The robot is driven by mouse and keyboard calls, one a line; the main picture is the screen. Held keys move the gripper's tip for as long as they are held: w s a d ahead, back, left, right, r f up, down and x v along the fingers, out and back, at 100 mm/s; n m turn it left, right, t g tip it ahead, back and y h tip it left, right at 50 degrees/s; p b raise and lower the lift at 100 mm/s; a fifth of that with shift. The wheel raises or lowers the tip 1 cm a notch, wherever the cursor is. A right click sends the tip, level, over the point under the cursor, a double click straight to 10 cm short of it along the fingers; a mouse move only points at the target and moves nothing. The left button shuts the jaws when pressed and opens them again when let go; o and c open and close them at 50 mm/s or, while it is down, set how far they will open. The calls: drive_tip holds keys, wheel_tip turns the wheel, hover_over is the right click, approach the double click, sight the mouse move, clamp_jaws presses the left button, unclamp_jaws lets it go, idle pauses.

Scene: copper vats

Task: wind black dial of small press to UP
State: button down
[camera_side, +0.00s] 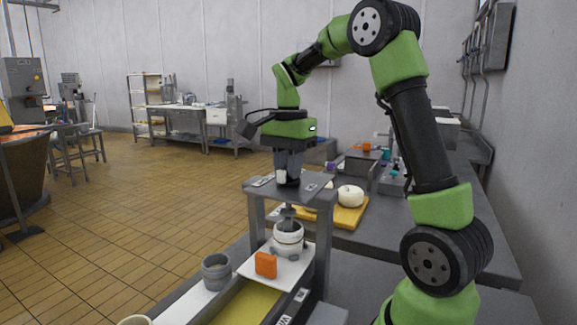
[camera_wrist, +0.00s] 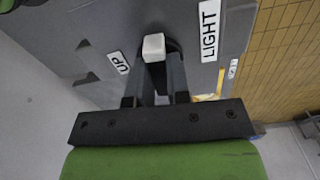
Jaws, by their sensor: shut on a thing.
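The small press (camera_side: 257,197) is a grey frame with a flat top plate, in the middle of the side view. My gripper (camera_side: 288,178) points down onto that plate, shut on the black dial (camera_side: 293,184). In the wrist view my gripper's fingers (camera_wrist: 163,92) are close together at the dial (camera_wrist: 174,46), which is mostly hidden. A white block (camera_wrist: 153,47) shows at the fingertips. The UP label (camera_wrist: 118,62) lies to its left and the LIGHT label (camera_wrist: 209,30) to its right. The dial's exact setting cannot be told.
Under the press stands a white pot (camera_side: 289,236) on a white board, with an orange block (camera_side: 265,264) before it. A grey cup (camera_side: 216,273) stands to the left. A white round cheese (camera_side: 350,195) sits on a wooden board behind. Open tiled floor lies left.

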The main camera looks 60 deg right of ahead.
drive_tip(key=n, duration=0.5)
drive_tip(key=shift+n, duration=0.3)
drive_tip(key=n, duration=1.3)
drive_tip(key=shift+n, duration=0.3)
drive_tip(key=c, duration=1.1)
unclamp_jaws()
wheel_tip(320, 180, up, 10)
